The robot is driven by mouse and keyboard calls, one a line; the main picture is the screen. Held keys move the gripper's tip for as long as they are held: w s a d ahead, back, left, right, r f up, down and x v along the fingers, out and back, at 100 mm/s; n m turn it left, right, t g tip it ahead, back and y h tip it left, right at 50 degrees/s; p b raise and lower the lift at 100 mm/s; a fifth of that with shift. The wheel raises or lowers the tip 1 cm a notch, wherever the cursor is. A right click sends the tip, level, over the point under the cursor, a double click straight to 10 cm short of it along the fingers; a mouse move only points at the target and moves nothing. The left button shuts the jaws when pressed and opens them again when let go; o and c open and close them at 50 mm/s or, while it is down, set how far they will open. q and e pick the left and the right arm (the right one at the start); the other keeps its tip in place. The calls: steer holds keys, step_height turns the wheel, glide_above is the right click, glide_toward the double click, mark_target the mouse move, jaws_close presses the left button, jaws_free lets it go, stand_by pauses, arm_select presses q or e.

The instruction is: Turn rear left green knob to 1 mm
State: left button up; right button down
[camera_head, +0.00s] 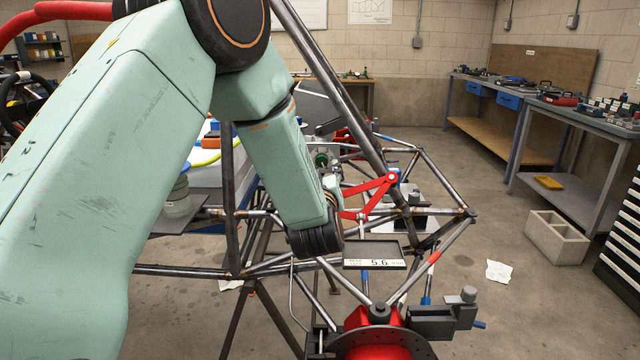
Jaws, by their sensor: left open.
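A small green knob (321,159) shows among the chassis tubes, just right of my left arm's pale green forearm. My left gripper (329,178) is beyond the black wrist joint, partly hidden by my arm. Its fingers look small and lie close to the green knob; I cannot tell if they touch it. The gripper is open. My right gripper is not in view.
The tube chassis (345,75) has bare steel bars around the wrist. A red suspension arm (370,200) is just right of the gripper. A red hub with a disc (380,344) is in front.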

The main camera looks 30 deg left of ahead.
arm_select(q)
steer(key=v, duration=0.6)
steer(key=shift+a, duration=0.1)
